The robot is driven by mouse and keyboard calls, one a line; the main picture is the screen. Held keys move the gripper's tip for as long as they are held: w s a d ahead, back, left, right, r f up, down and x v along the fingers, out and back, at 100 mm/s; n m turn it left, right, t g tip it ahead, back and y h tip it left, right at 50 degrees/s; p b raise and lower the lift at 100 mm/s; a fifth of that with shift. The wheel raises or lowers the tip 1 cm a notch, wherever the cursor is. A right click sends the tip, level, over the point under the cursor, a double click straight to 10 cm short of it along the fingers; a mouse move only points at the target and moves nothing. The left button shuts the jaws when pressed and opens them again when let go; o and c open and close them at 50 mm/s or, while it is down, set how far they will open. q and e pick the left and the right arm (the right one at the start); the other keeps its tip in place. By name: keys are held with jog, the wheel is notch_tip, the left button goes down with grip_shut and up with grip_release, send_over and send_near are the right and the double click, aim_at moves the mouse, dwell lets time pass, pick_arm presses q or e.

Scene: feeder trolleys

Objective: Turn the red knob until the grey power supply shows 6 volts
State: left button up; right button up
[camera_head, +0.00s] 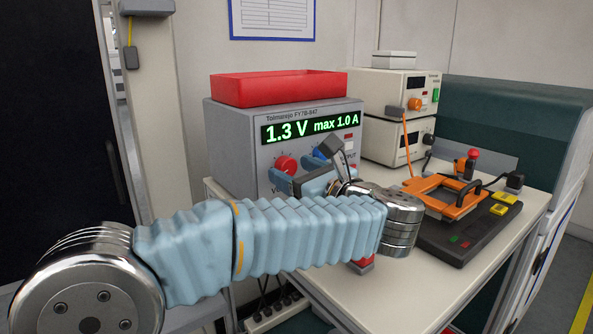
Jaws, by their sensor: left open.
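The grey power supply (235,135) stands on the bench, and its green display (312,127) reads 1.3 V, max 1.0 A. Its red knob (286,163) is on the front, below the left part of the display; the top of the knob shows. My right gripper is not in view.
A red tray (278,88) lies on top of the supply. Two cream instruments (399,119) are stacked behind on the right. An orange fixture (447,196) on a dark base (453,240) occupies the right of the white bench (388,290). The bench's front right is bare.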

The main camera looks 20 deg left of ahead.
pick_arm(q)
jog(key=shift+c, duration=0.3)
jog(key=c, duration=1)
